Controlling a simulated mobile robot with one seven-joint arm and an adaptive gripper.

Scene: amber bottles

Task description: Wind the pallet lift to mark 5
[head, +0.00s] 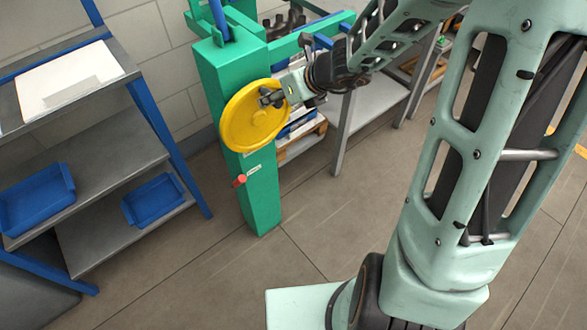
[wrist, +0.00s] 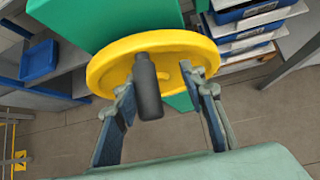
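The pallet lift is a green column (head: 240,205) with a yellow handwheel (head: 249,122) on its front. A dark grey handle (wrist: 149,90) sticks out from the wheel in the wrist view. My gripper (head: 274,97) is at the upper right part of the wheel. In the wrist view my gripper (wrist: 159,82) is open, with one finger on each side of the handle and gaps between. A red knob or pointer (head: 239,181) with a small white label sits low on the column; its writing is too small to read.
A grey shelf rack (head: 110,145) with blue posts stands at the left, holding blue trays (head: 154,199) and white sheets. Behind the column are a wooden pallet (head: 303,140) with stacked blue items and a grey bench (head: 378,105). The floor in front is clear.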

